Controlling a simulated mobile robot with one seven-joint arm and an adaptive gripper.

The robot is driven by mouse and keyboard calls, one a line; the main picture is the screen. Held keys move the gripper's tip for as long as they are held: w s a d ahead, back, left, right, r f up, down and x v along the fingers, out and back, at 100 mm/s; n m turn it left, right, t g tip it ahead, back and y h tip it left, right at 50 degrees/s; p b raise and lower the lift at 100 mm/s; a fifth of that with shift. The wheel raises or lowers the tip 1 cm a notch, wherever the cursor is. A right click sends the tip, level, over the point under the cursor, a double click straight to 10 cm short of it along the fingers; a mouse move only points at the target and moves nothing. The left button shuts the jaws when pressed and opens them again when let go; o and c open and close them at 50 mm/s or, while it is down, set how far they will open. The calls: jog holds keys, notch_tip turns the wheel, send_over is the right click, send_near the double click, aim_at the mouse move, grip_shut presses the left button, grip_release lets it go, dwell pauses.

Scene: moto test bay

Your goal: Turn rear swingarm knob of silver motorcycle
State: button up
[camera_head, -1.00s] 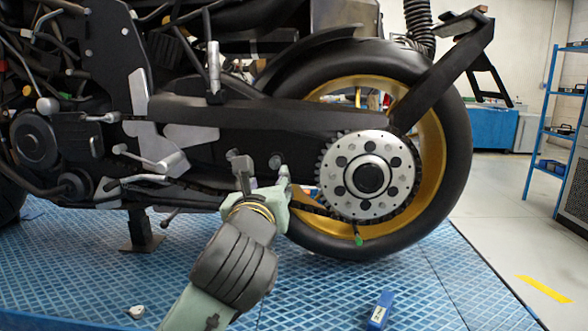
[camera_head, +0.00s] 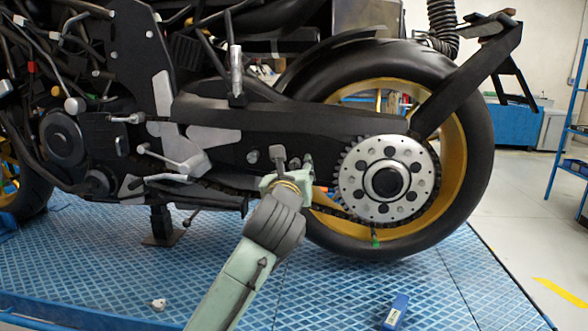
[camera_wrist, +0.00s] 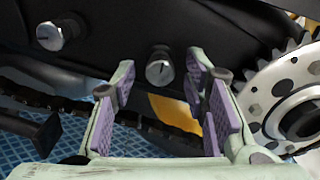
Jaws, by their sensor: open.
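The motorcycle's dark swingarm (camera_head: 290,118) runs to the rear wheel. Two silver knobs show on its lower side in the wrist view: a left knob (camera_wrist: 50,36) and a rear knob (camera_wrist: 159,70) nearer the sprocket. The left knob also shows in the head view (camera_head: 252,157). My gripper (camera_wrist: 162,76) is open, pale green with purple pads. The rear knob appears between its fingertips, with space on both sides; I cannot tell how far the tips are from it in depth. In the head view, my gripper (camera_head: 293,165) largely hides the rear knob.
The drilled silver sprocket (camera_head: 387,180) and chain are close to the right finger. A dark peg (camera_wrist: 40,135) sticks out at lower left in the wrist view. The blue grated platform (camera_head: 120,262) holds a small blue box (camera_head: 396,312) and a small white object (camera_head: 158,304).

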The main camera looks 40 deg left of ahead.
jog(key=shift+c, duration=0.2)
grip_shut()
dwell(0.5)
